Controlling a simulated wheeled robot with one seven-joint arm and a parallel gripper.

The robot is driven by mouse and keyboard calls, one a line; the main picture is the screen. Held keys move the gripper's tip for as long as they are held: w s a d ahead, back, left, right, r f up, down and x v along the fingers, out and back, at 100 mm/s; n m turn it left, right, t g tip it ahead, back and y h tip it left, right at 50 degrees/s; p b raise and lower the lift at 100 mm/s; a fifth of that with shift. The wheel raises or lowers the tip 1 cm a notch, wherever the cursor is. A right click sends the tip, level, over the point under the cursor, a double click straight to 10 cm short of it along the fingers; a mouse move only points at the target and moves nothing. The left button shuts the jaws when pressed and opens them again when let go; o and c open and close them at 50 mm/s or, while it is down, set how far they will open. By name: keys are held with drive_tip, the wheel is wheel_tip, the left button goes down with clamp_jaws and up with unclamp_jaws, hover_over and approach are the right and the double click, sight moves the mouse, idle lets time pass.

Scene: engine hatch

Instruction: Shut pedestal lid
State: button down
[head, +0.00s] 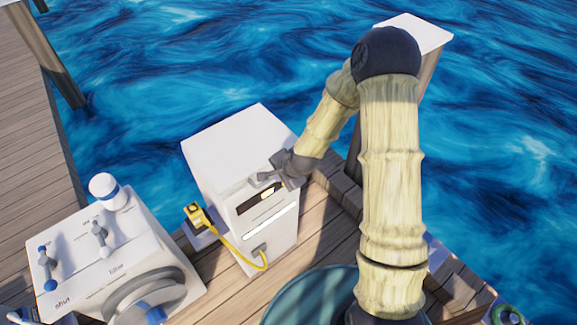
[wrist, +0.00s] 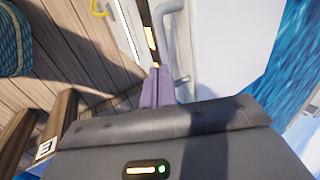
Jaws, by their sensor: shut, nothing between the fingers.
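The white pedestal (head: 272,233) stands on the dock in the head view, with its broad white lid (head: 235,145) across the top. I cannot tell whether the lid is fully down. My gripper (head: 262,178) is at the lid's front edge, above the dark slot on the pedestal's front. In the wrist view my gripper (wrist: 160,75) has its fingers together and empty, beside a grey handle-like bar (wrist: 172,86) on the white surface. The fingers hide part of the front, and I cannot tell whether they touch it.
A yellow plug (head: 196,214) with a yellow cable (head: 240,254) is at the pedestal's left. A white control console (head: 75,272) with levers and a wheel stands further left. Wooden planks (head: 210,290) lie in front; blue water (head: 250,50) is behind.

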drive_tip(key=b+v, duration=0.2)
drive_tip(key=v, duration=0.8)
drive_tip(key=shift+s+d, duration=0.3)
drive_tip(key=shift+s, duration=0.15)
drive_tip(key=shift+r, duration=0.15)
drive_tip(key=s+d+r+n+g+h, duration=0.2)
drive_tip(key=s+d+r+n+h, duration=0.1)
drive_tip(key=s+d+r+n, duration=0.4)
drive_tip(key=s+d+n, duration=0.3)
drive_tip(key=s+n, duration=0.1)
drive_tip(key=s, duration=0.1)
drive_tip(key=shift+r, duration=0.4)
drive_tip(key=shift+s+d, duration=0.1)
